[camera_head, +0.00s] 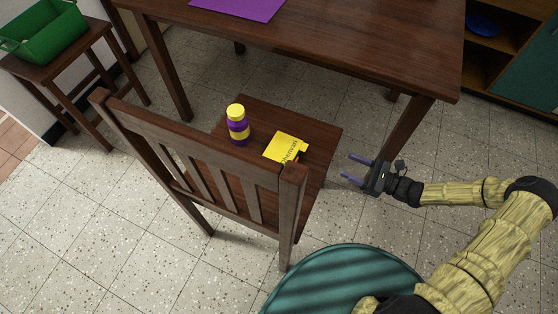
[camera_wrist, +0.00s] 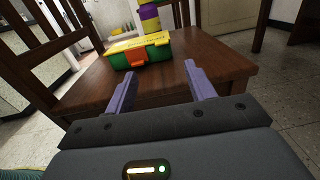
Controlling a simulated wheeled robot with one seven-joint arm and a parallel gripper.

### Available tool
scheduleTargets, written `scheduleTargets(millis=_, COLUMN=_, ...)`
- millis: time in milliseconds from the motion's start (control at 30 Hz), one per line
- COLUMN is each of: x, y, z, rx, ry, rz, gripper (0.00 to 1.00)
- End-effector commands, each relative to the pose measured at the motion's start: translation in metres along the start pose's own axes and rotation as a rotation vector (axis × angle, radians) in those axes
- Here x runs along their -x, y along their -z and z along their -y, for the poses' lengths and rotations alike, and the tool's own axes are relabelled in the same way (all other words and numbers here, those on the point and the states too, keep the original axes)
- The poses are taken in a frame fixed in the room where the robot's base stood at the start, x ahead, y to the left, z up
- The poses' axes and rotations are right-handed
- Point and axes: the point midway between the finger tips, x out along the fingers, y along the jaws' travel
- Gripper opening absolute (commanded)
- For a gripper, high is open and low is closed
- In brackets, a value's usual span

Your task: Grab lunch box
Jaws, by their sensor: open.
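The lunch box (camera_head: 285,148) lies on the seat of a wooden chair, its yellow top showing in the head view. In the wrist view the lunch box (camera_wrist: 138,50) shows a yellow lid, green sides and an orange clasp facing me. My gripper (camera_head: 350,170) is open and empty to the right of the chair seat, apart from the box. In the wrist view my two purple fingers (camera_wrist: 158,82) point toward the box, with bare seat between. The far side of the box is hidden there.
A purple and yellow bottle (camera_head: 238,125) stands on the seat beside the box, left in the head view. The chair (camera_head: 190,143) has a slatted back and stands by a table (camera_head: 310,45). A green basket (camera_head: 45,32) sits on a stool. A teal round surface (camera_head: 345,285) is in front.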

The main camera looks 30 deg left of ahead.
Motion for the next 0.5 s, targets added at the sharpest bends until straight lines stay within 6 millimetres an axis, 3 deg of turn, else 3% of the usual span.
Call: scheduleTargets(millis=500, x=-0.09, y=0.002, z=-0.001, rx=0.0, ry=-0.003, rz=0.001, gripper=0.55)
